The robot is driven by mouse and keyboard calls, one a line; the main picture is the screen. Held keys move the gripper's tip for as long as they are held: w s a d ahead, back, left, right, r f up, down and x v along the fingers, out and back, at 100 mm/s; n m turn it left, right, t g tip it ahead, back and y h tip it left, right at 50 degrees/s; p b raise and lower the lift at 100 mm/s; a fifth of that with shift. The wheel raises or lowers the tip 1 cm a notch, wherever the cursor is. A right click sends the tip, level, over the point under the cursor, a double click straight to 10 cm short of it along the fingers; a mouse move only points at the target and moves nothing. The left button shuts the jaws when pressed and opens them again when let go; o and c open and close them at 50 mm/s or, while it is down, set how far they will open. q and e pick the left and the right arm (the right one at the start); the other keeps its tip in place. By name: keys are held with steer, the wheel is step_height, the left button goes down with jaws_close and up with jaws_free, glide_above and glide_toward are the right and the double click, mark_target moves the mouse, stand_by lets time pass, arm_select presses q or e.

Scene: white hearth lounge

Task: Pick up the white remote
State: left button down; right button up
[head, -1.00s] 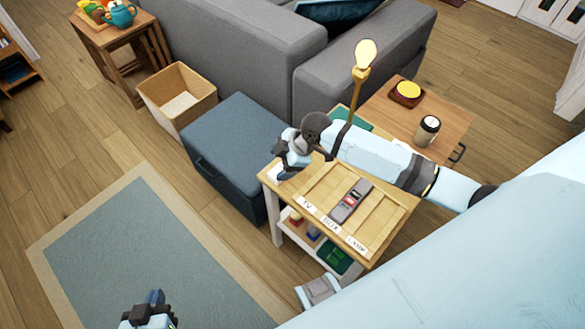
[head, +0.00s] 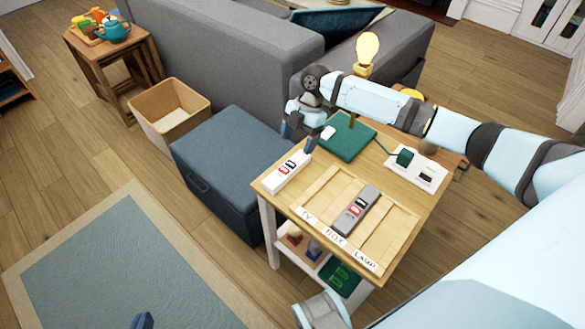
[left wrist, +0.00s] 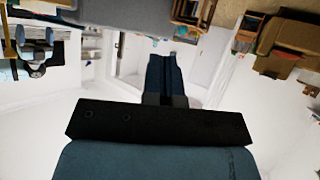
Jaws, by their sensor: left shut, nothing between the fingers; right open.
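The white remote (head: 286,172), with red and dark buttons, lies on the wooden side table (head: 398,205) near its left edge, left of the tray. My right gripper (head: 298,139) is open and empty, by the remote's far end. I cannot tell whether a finger touches the remote. My left gripper (head: 142,320) is at the bottom edge of the head view, far from the table. In the left wrist view its fingers (left wrist: 165,75) are shut with nothing between them.
A wooden tray (head: 314,190) labelled TV, BOX and LAMP holds a grey remote (head: 357,208) in its middle compartment. Behind it stand a lit lamp (head: 367,50) on a green base and a white socket strip (head: 420,172). A blue ottoman (head: 225,160) is left of the table.

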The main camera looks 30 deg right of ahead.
mark_target(293, 162)
steer(key=x, duration=0.2)
steer(key=b+x, duration=0.1)
steer(key=x, duration=0.4)
steer(key=shift+s+f, duration=0.15)
steer(key=shift+s, duration=0.2)
steer(key=shift+c, duration=0.4)
steer(key=c, duration=1)
